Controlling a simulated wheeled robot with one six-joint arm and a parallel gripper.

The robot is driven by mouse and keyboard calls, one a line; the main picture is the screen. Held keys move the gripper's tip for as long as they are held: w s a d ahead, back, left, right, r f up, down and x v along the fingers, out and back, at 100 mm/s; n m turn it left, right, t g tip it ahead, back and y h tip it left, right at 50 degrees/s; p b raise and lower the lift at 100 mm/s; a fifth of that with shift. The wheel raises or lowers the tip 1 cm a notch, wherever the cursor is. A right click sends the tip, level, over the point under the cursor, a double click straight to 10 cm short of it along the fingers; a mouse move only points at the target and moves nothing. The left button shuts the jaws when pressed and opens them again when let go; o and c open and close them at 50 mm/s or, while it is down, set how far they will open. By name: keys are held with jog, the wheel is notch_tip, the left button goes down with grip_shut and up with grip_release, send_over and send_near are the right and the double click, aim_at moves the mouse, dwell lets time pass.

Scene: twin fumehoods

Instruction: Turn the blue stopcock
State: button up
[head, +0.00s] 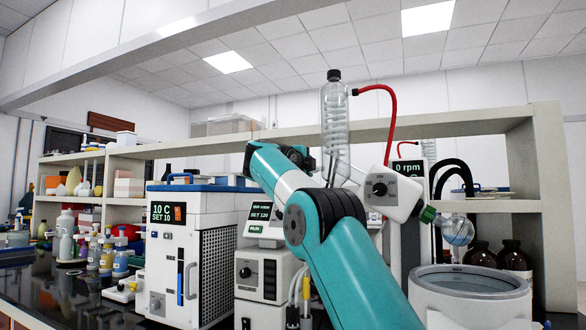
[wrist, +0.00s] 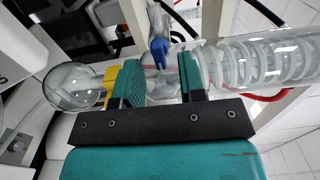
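The blue stopcock (wrist: 158,52) shows in the wrist view as a small blue handle on clear glass tubing. My gripper (wrist: 160,72) is open, with one green-padded finger on each side of the glass. The stopcock sits in the gap between the fingertips, near their far end. I see no clear contact with either finger. In the head view my arm hides the gripper, and the stopcock cannot be made out there.
The glass coil condenser (wrist: 268,62) lies close beside the right finger; it stands upright in the head view (head: 335,118) with a red hose (head: 390,115). A yellow clip (wrist: 111,82) and round flask (wrist: 72,86) are near the left finger. A white bath (head: 470,300) stands right.

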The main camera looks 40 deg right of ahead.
jog(key=b+v, duration=0.4)
jog(key=v, duration=1.1)
jog(key=shift+s+a, duration=0.1)
